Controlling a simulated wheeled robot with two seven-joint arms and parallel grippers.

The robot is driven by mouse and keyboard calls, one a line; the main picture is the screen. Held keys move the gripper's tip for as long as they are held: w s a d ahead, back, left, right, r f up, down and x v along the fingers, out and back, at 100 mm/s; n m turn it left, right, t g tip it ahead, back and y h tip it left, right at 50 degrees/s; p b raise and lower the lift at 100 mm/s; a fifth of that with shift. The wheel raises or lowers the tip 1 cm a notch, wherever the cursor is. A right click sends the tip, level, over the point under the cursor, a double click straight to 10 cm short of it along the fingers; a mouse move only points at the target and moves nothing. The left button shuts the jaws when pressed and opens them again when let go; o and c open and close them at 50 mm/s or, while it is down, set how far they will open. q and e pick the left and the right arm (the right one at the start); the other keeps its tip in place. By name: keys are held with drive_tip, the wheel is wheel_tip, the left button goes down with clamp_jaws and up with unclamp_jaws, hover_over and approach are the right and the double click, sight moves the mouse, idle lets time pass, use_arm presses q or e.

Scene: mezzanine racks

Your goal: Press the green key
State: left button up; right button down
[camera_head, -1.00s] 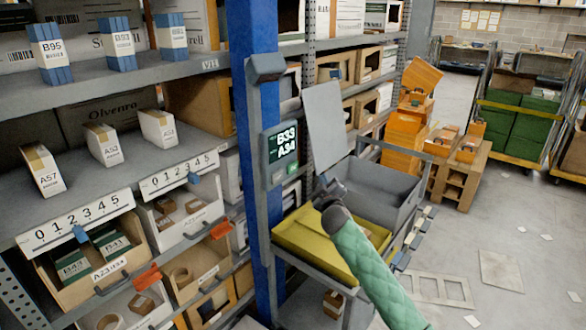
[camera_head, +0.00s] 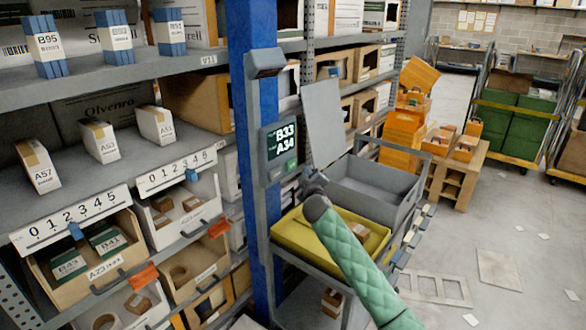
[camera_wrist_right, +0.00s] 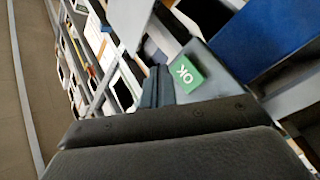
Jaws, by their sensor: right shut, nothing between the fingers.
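The green key (camera_head: 291,165) sits at the lower right of a grey display unit (camera_head: 280,143) on the blue rack post. The screen reads B33 and A34. My right gripper (camera_head: 306,174) is shut and empty, just right of and slightly below the key in the head view. In the right wrist view its fingertips (camera_wrist_right: 156,86) lie just left of the key. A small gap seems to remain; contact cannot be told. My left gripper is not in view.
The blue post (camera_head: 255,110) carries the display and a small grey box above it. A yellow tray (camera_head: 290,245) and a grey tote (camera_head: 375,185) sit on a cart below my right arm. Racks with labelled bins (camera_head: 85,255) fill the left.

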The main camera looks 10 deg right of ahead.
sight(291, 164)
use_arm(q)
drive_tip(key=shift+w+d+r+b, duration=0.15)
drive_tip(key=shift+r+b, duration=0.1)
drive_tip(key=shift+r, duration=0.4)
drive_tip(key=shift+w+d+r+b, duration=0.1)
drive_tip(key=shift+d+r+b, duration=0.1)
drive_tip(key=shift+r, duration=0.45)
use_arm(e)
drive_tip(key=shift+w+a, duration=1.05)
drive_tip(key=shift+w, duration=0.2)
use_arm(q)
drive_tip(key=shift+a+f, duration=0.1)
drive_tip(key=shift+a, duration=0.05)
use_arm(e)
drive_tip(key=shift+w+a, duration=0.1)
drive_tip(key=shift+w, duration=0.05)
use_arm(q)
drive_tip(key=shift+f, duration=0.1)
use_arm(e)
drive_tip(key=shift+w+a, duration=0.15)
drive_tip(key=shift+w, duration=0.05)
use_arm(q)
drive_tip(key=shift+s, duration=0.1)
